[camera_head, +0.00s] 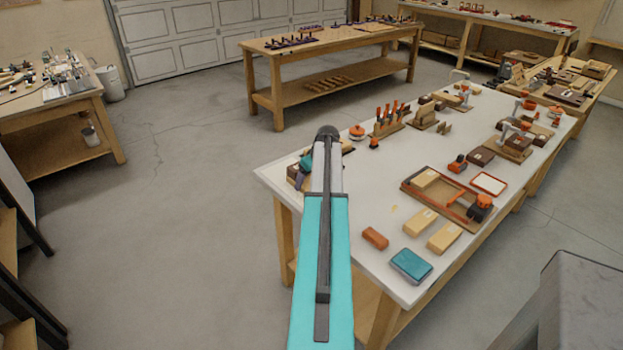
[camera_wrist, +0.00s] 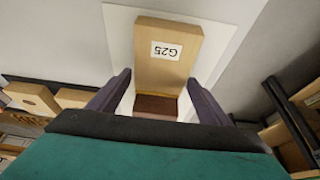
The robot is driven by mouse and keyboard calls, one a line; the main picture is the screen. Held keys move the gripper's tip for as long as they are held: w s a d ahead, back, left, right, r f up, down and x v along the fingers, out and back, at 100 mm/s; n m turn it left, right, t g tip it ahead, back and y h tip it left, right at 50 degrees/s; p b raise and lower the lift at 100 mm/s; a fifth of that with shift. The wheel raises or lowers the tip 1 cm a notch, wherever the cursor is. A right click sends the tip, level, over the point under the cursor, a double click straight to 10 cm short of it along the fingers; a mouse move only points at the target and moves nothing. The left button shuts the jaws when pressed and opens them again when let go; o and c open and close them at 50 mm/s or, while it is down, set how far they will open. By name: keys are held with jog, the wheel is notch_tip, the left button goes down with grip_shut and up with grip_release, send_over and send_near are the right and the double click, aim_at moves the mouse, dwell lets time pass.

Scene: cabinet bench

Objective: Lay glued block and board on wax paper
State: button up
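In the wrist view a light wooden board (camera_wrist: 168,40) marked G25 lies flat-looking on a white sheet (camera_wrist: 117,28). A dark red-brown block (camera_wrist: 155,106) sits at the board's near end, between my fingers; whether it is glued to the board cannot be told. My gripper (camera_wrist: 160,76) has its two dark fingers spread, one on each side of the block. The left finger shows a small gap; the right fingertip overlaps the board's edge. In the head view my gripper (camera_head: 306,164) is at the table's left end, mostly hidden by my arm, and the board is hardly visible.
The white-topped table (camera_head: 350,225) carries a teal box (camera_head: 411,265), a brick-red block (camera_head: 375,238), pale blocks (camera_head: 419,223), a wooden tray (camera_head: 425,200) and clamps toward the back. In the wrist view, wooden pieces (camera_wrist: 32,98) lie at left. Floor is free left of the table.

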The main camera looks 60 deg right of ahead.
jog(key=shift+o, duration=0.7)
jog(key=shift+r, duration=0.1)
jog(key=shift+r, duration=0.1)
jog(key=b+v, duration=0.2)
jog(key=v, duration=1)
jog(key=shift+w, duration=0.1)
